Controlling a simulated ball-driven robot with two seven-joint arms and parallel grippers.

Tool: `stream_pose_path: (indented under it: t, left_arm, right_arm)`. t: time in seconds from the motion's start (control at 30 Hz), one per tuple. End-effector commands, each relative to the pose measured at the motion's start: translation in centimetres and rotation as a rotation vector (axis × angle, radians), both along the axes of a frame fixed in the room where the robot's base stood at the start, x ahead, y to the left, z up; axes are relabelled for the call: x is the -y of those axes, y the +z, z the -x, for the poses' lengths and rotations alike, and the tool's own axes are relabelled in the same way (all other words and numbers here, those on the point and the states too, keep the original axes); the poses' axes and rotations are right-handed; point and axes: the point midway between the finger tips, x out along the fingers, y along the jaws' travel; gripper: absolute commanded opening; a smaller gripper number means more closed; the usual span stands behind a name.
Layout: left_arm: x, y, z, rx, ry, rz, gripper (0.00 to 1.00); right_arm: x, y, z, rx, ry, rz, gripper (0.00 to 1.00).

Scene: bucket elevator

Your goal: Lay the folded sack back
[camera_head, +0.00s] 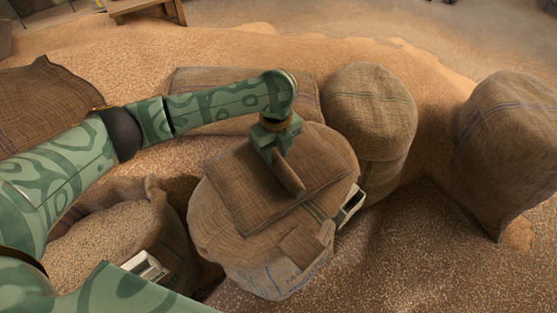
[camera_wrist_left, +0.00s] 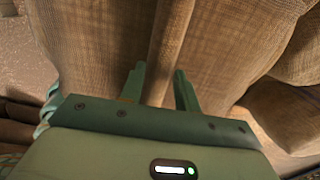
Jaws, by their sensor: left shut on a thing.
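The folded sack (camera_head: 250,192) is a flat brown burlap piece. It lies on the rounded top of a full burlap sack (camera_head: 215,240) in the middle of the head view. My left gripper (camera_head: 279,154) points down over it and is shut on a narrow raised fold of its cloth. In the left wrist view the ridge of burlap (camera_wrist_left: 168,45) stands between the fingers of the left gripper (camera_wrist_left: 158,78). Whether the whole folded sack rests on the full sack below is hard to tell. My right gripper is not in view.
An open sack of grain (camera_head: 100,240) stands at the lower left. Full sacks stand behind (camera_head: 370,105) and at the right (camera_head: 510,145). Another burlap cloth (camera_head: 45,95) lies at the far left. Loose grain (camera_head: 430,260) covers the floor, clear at lower right.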

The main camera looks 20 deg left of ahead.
Motion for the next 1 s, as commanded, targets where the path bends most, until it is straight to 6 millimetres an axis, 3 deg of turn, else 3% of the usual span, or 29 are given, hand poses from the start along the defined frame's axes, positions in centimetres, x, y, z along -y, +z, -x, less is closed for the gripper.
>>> stream_pose_path:
  t: [0.27, 0.67, 0.7, 0.73, 0.77, 1.0]
  left_arm:
    - [0.2, -3.8, -0.8, -0.001, 0.000, 0.002, 0.00]
    - [0.1, -3.9, -0.7, 0.002, 0.000, 0.002, 0.00]
    - [0.1, -4.0, -0.7, 0.002, 0.000, 0.001, 0.41]
    - [0.1, -4.0, -0.7, 0.002, 0.000, 0.001, 0.49]
    - [0.1, -4.0, -0.7, 0.002, 0.000, 0.001, 0.54]
    - [0.1, -4.0, -0.7, 0.002, 0.000, 0.000, 0.54]
  right_arm:
    - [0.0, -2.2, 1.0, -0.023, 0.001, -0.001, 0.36]
    - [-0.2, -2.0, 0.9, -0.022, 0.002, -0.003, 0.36]
    - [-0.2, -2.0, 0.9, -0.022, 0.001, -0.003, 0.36]
    - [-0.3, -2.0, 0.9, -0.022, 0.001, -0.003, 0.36]
    - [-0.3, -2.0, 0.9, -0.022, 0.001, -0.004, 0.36]
    - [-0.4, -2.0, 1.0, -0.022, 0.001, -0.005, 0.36]
